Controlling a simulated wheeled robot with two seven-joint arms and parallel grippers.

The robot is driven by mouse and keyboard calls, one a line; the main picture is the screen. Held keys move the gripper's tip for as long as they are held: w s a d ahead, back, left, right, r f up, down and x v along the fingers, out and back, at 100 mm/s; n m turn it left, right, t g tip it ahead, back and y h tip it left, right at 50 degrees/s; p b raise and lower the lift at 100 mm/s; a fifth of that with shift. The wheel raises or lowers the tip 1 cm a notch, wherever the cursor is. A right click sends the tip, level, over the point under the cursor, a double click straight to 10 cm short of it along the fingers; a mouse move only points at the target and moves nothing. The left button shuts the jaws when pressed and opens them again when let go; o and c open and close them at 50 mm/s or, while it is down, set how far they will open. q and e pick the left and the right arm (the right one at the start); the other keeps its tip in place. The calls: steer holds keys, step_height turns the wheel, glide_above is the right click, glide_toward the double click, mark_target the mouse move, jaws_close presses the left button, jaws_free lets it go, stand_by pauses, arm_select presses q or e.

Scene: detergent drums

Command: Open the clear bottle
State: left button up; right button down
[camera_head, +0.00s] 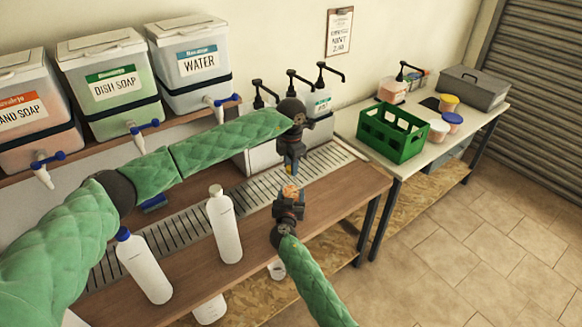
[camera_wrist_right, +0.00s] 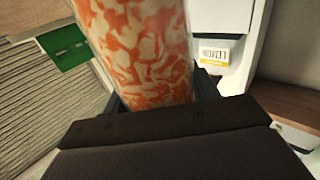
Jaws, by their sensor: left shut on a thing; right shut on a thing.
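A bottle with a mottled orange and whitish look (camera_wrist_right: 140,45) stands up from my right gripper (camera_head: 289,200) in the right wrist view, where it fills the top middle. I take it to be the clear bottle. In the head view only a small orange part of it (camera_head: 290,189) shows between my two grippers, above the counter. My right gripper is shut on it from below. My left gripper (camera_head: 292,168) points down right above it and is shut on its top end. The cap is hidden by the left gripper.
A white bottle with a blue cap (camera_head: 145,268) and another white bottle (camera_head: 226,230) stand on the wooden counter (camera_head: 345,187). Labelled drums with taps (camera_head: 110,90) line the shelf behind. Pump bottles (camera_head: 318,98) stand at the back. A green crate (camera_head: 392,135) sits on the right table.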

arm_select(q)
steer(key=shift+r, duration=0.25)
steer(key=shift+r, duration=1.95)
arm_select(e)
steer(key=shift+c, duration=1.8)
jaws_free()
